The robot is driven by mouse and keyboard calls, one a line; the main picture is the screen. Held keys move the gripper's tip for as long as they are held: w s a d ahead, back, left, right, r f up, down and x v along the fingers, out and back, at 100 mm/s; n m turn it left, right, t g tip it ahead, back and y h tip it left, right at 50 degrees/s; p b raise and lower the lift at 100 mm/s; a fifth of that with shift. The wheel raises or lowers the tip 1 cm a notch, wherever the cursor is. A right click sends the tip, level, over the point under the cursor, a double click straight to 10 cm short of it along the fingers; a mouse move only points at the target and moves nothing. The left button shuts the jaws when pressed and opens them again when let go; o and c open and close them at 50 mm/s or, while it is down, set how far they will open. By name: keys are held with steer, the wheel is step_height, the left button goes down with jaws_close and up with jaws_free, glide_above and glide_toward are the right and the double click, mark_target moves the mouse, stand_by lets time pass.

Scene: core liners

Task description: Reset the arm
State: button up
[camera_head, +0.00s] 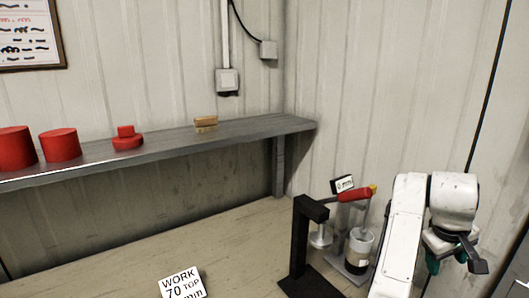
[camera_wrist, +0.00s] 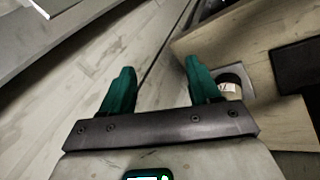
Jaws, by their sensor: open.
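My gripper (camera_wrist: 159,66) has two green fingers spread apart with nothing between them. In the head view my gripper (camera_head: 454,262) hangs at the lower right at the end of my white arm, to the right of the press stand. Its fingers are partly hidden there. A white cylinder with a label (camera_head: 358,250) stands on a grey stand beside my arm. A cylinder with a pale label also shows in the wrist view (camera_wrist: 231,86), just right of the right finger and partly hidden by it.
A black press stand (camera_head: 298,240) with a red-handled lever (camera_head: 354,195) stands on the wooden bench (camera_head: 235,245). A grey shelf (camera_head: 170,142) holds several red cylindrical pieces (camera_head: 60,145) and tan blocks (camera_head: 206,124). A white sign (camera_head: 182,285) is at the front.

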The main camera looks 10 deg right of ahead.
steer(key=s+a+f+n+t+y, duration=0.1)
steer(key=s+a+f+t+y, duration=0.1)
steer(key=s+a+f, duration=0.85)
steer(key=s+a+f+n+t+y, duration=0.1)
steer(key=s+a+f+t+y, duration=0.1)
steer(key=s+a+f, duration=0.8)
steer(key=s+a+f+m+g, duration=0.1)
steer(key=s+a+f+g, duration=0.2)
steer(key=s, duration=0.4)
steer(key=shift+s+f+g, duration=0.2)
steer(key=shift+f+g, duration=0.3)
steer(key=shift+f, duration=0.3)
